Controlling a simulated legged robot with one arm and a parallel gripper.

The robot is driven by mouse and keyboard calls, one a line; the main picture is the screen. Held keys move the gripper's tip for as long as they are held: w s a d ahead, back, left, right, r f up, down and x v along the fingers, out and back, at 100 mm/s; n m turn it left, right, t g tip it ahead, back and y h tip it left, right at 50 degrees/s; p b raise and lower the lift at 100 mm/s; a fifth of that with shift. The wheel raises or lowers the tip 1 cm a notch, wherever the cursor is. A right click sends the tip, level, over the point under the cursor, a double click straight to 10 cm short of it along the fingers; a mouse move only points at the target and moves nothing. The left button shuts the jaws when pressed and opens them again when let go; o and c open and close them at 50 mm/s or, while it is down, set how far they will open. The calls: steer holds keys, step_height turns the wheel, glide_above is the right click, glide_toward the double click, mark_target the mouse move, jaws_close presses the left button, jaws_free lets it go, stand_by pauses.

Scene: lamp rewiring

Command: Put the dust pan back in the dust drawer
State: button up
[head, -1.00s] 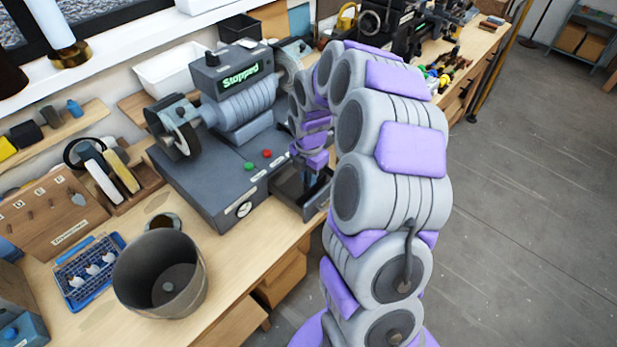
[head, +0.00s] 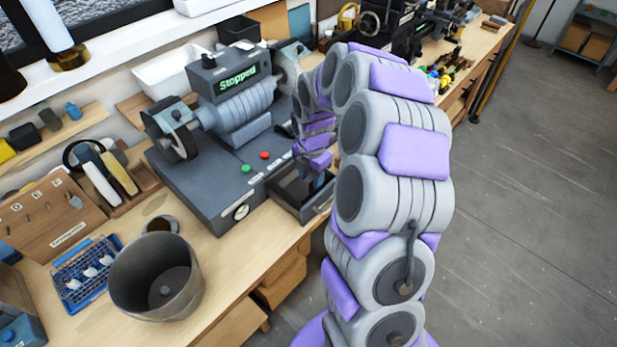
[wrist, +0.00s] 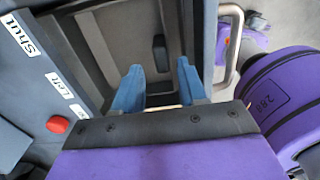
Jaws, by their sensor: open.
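The dust drawer (head: 290,201) is pulled out from the front right of the grey grinder. My gripper (head: 316,182) is over the open drawer, pointing down, partly hidden by my arm. In the wrist view its two blue fingers (wrist: 163,88) stand apart with nothing held between them. Below them is the drawer's grey inside with a flat panel and a small dark raised piece (wrist: 160,54). This may be the dust pan and its grip, lying in the drawer, but I cannot tell surely. The drawer's metal handle (wrist: 231,45) is right of the fingers.
The grinder (head: 215,185) shows "Stopped" and has green and red buttons. A grey bucket (head: 157,277) and a blue basket (head: 88,270) stand on the wooden bench at the left. Bare floor (head: 530,200) lies to the right.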

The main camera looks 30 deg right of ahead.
step_height(320, 180, up, 10)
steer(key=r+p, duration=0.1)
steer(key=p, duration=0.2)
steer(key=s+a+r+m, duration=0.5)
steer(key=s+a+r, duration=0.1)
steer(key=s+a, duration=0.2)
steer(key=s+a+m+g, duration=0.1)
steer(key=s+a+m, duration=0.2)
steer(key=s+m, duration=0.5)
steer(key=s+a+m, duration=0.3)
steer(key=s+m, duration=0.6)
steer(key=s, duration=0.7)
steer(key=shift+a+r+g, duration=0.2)
steer(key=shift+a+g, duration=0.1)
steer(key=shift+g, duration=0.1)
steer(key=shift+s, duration=0.1)
